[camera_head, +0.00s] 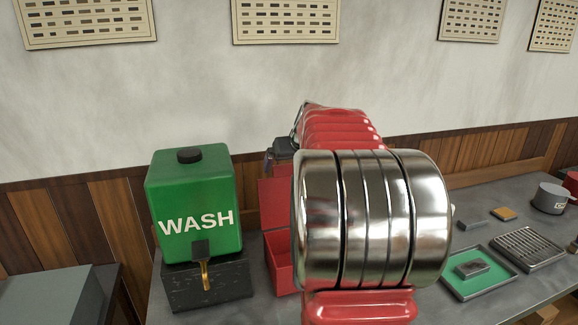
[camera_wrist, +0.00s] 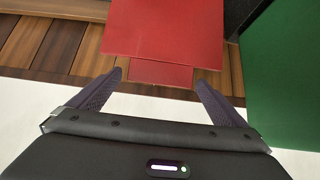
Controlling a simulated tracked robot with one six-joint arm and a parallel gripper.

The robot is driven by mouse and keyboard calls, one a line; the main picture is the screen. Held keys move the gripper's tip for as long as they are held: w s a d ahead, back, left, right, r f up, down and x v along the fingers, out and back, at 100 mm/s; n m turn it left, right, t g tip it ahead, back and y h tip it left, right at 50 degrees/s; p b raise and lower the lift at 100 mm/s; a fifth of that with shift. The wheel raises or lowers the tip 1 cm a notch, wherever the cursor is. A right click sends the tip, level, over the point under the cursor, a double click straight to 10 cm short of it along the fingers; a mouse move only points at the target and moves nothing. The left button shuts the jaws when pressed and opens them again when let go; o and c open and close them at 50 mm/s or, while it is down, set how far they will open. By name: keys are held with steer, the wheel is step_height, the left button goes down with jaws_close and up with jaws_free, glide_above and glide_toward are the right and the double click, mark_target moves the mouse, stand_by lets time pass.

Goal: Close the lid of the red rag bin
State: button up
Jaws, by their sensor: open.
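The red rag bin (camera_head: 281,268) stands on the grey bench, partly hidden behind my arm. Its lid (camera_head: 272,203) is raised, standing up at the back of the bin; its right side is hidden. In the wrist view the red lid (camera_wrist: 163,30) fills the top middle, with a narrower red strip (camera_wrist: 160,73) at its edge. My gripper (camera_wrist: 160,79) is open, with its two dark fingers apart and the strip's edge showing between the tips. I cannot tell whether they touch it. In the head view only a dark part of the gripper shows, above the lid.
A green WASH tank (camera_head: 194,199) on a black stand is close to the bin's left; it also shows in the wrist view (camera_wrist: 285,80). A green tray (camera_head: 451,282), a slotted metal tray (camera_head: 527,247) and a grey pot (camera_head: 549,197) are on the right. The wall is behind.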

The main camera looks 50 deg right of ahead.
steer(key=shift+w+d+f, duration=0.25)
steer(key=shift+w+f, duration=0.2)
steer(key=shift+f, duration=0.05)
steer(key=shift+c, duration=0.2)
steer(key=c, duration=1.5)
steer(key=shift+o, duration=0.2)
steer(key=shift+a, duration=0.25)
